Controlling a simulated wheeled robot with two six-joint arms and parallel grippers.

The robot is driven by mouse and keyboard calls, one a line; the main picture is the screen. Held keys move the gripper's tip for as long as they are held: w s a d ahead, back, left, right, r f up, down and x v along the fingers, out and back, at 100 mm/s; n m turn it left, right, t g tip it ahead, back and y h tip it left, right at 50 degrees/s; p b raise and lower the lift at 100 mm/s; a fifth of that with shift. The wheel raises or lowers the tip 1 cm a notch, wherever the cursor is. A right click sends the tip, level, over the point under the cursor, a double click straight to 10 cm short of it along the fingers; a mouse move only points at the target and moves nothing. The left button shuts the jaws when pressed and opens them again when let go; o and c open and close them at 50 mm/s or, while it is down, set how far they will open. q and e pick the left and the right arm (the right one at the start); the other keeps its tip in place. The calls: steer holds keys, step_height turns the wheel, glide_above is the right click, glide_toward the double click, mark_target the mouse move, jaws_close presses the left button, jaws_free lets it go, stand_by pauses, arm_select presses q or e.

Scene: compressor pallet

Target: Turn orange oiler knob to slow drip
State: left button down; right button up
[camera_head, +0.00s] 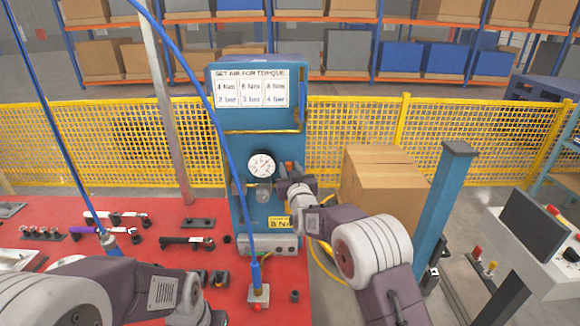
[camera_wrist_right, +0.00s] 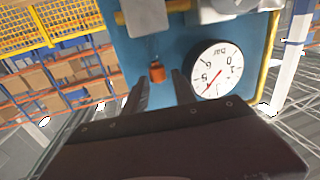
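The orange oiler knob (camera_wrist_right: 157,71) shows in the right wrist view, on the blue panel beside the gauge. In the head view a small orange part (camera_head: 288,165) shows just right of the gauge. My right gripper (camera_wrist_right: 160,80) is open, its two dark fingers pointing at the panel with the knob seen between their tips. I see no contact, but the exact gap is unclear. In the head view the right gripper (camera_head: 284,186) is at the panel, partly covering the fittings. My left arm lies low at the left; its fingers are not clearly visible.
The round pressure gauge (camera_head: 262,163) is close beside the right gripper. A blue hose (camera_head: 232,165) hangs in front of the panel (camera_head: 255,145). Tools lie on the red table (camera_head: 150,260). A cardboard box (camera_head: 385,185) and blue post (camera_head: 445,205) stand right.

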steer(key=shift+w+f, duration=0.25)
steer(key=shift+w, duration=0.05)
steer(key=shift+c, duration=0.3)
steer(key=shift+w, duration=0.1)
jaws_close()
arm_select(q)
steer(key=shift+w+f, duration=0.1)
steer(key=shift+w, duration=0.3)
steer(key=shift+f, duration=0.25)
